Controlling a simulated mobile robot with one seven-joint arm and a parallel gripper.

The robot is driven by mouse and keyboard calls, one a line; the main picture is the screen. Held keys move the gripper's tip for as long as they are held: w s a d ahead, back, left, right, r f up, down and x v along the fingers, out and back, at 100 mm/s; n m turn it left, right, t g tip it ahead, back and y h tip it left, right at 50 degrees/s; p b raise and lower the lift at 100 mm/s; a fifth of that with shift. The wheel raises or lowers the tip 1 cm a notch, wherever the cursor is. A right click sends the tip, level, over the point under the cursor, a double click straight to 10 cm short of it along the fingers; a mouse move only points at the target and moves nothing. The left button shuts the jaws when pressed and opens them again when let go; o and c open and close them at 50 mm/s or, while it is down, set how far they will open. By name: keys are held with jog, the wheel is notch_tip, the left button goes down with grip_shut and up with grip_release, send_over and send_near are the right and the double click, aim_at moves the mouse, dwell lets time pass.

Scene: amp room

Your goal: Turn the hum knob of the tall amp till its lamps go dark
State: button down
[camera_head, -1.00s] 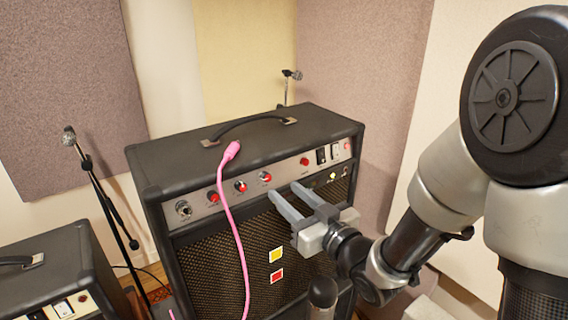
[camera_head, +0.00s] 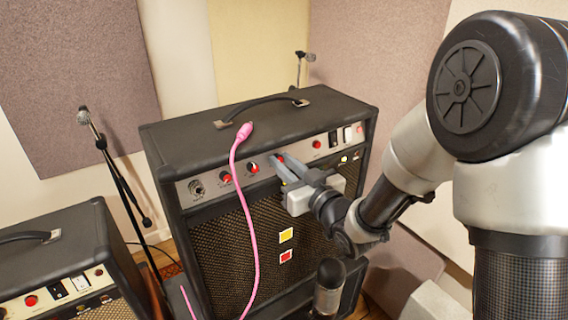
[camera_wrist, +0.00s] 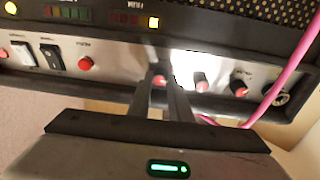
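The tall black amp (camera_head: 260,120) stands in the middle of the head view. Its silver panel carries three red-and-black knobs: a left one (camera_head: 226,178), a middle one (camera_head: 253,168) and a right one (camera_head: 281,158). My gripper (camera_head: 277,163) is at the right knob. In the wrist view, which shows the panel upside down, the fingers (camera_wrist: 163,82) lie close on both sides of this knob (camera_wrist: 159,80) and seem shut on it. A yellow lamp (camera_wrist: 153,22) is lit beside dim red lamps (camera_wrist: 128,18); green lamps (camera_wrist: 68,12) also show. The knob labels are unreadable.
A pink cable (camera_head: 242,190) hangs over the amp's front, left of my gripper. A red button (camera_head: 317,144) and rocker switches (camera_head: 340,137) are to its right. A smaller amp (camera_head: 60,250) and a microphone stand (camera_head: 120,190) are at the left.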

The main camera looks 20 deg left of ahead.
jog(key=m+h+b, duration=0.1)
jog(key=m+b, duration=0.1)
jog(key=m, duration=0.3)
jog(key=shift+t, duration=0.4)
jog(key=c, duration=1.6)
grip_release()
jog(key=b+v, duration=0.2)
jog(key=v, duration=0.1)
jog(key=b+v, duration=0.6)
jog(key=shift+s+f, duration=0.25)
